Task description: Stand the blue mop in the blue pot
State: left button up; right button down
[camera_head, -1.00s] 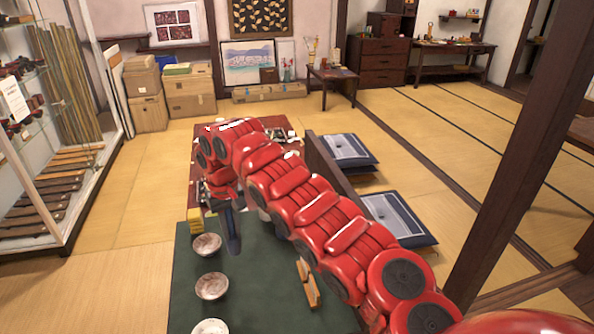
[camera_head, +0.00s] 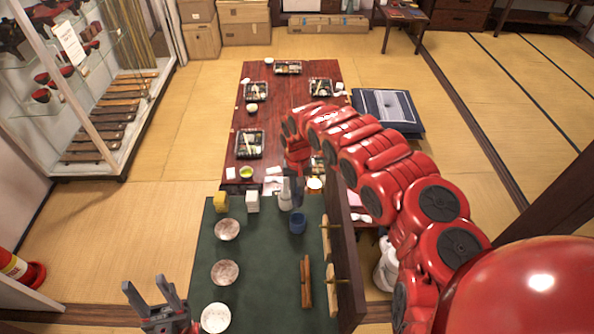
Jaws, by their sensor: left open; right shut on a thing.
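The blue pot (camera_head: 297,223), a small blue cup-like vessel, stands upright on the green-topped table, right of the white bottle. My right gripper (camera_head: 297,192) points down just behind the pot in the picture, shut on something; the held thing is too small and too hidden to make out. I cannot tell the blue mop apart anywhere in view. My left gripper (camera_head: 146,284) is at the lower left, left of the green table, with its two grey fingers apart and empty.
The green table (camera_head: 260,270) bears several speckled bowls (camera_head: 225,272), a yellow block (camera_head: 221,202), a white bottle (camera_head: 284,195) and brown sticks (camera_head: 306,282). A dark upright board (camera_head: 343,250) edges its right side. A red low table (camera_head: 285,92) with lunch trays lies beyond.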

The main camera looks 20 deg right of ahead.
aim_at(298, 199)
jog(key=shift+s+f+b, duration=0.1)
jog(key=shift+f+b, duration=0.2)
jog(key=shift+f, duration=0.05)
jog(key=shift+s+f+b, duration=0.1)
jog(key=shift+f+b, duration=0.35)
jog(key=shift+f, duration=0.05)
notch_tip(298, 199, down, 2)
jog(key=shift+f+b, duration=0.2)
jog(key=shift+b, duration=0.65)
notch_tip(298, 199, down, 2)
jog(key=shift+f+b, duration=0.1)
jog(key=shift+b, duration=0.75)
notch_tip(298, 199, down, 5)
jog(key=b, duration=0.4)
jog(key=shift+f, duration=0.1)
jog(key=c, duration=0.7)
grip_release()
